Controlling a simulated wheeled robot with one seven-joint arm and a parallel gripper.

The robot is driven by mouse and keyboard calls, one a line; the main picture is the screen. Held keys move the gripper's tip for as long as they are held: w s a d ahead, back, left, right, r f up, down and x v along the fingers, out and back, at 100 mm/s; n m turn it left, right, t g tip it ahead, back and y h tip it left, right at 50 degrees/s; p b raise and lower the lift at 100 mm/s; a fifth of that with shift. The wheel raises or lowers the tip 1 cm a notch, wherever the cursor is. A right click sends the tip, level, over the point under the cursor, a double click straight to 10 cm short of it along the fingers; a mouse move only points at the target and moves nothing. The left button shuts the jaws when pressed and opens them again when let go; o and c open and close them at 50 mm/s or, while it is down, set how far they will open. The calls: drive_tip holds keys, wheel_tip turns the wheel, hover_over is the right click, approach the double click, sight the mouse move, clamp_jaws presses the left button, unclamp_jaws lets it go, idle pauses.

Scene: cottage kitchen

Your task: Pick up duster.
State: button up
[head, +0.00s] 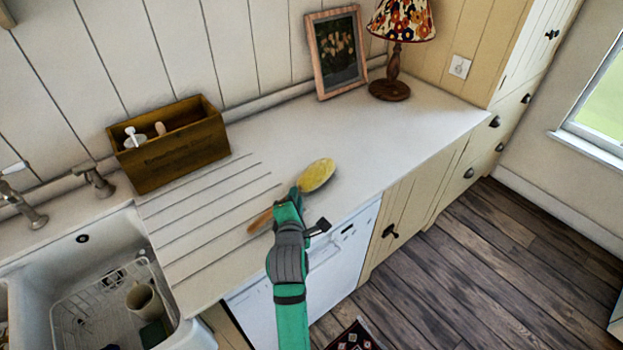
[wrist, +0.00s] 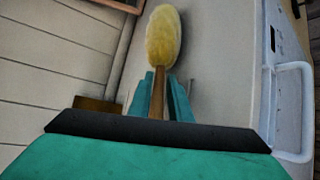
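The duster has a fluffy yellow head (head: 318,174) and a wooden handle (head: 260,221). It is at the white worktop, right of the drainer grooves, head toward the back right. I cannot tell whether it rests on the surface or is slightly raised. My green gripper (head: 293,197) reaches over the handle from the front and hides its middle. In the wrist view the yellow head (wrist: 163,36) is beyond my fingertips. The teal fingers of my gripper (wrist: 160,82) stand close on both sides of the handle and appear shut on it.
A wooden box (head: 172,150) stands left at the wall. A picture frame (head: 337,52) and a lamp (head: 396,60) stand at the back. The sink (head: 62,262) is at the left front. A white appliance (head: 330,262) is below the worktop edge. Worktop right of the duster is clear.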

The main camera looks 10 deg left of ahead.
drive_tip(key=shift+x, duration=1.1)
clamp_jaws()
drive_tip(key=shift+r, duration=0.1)
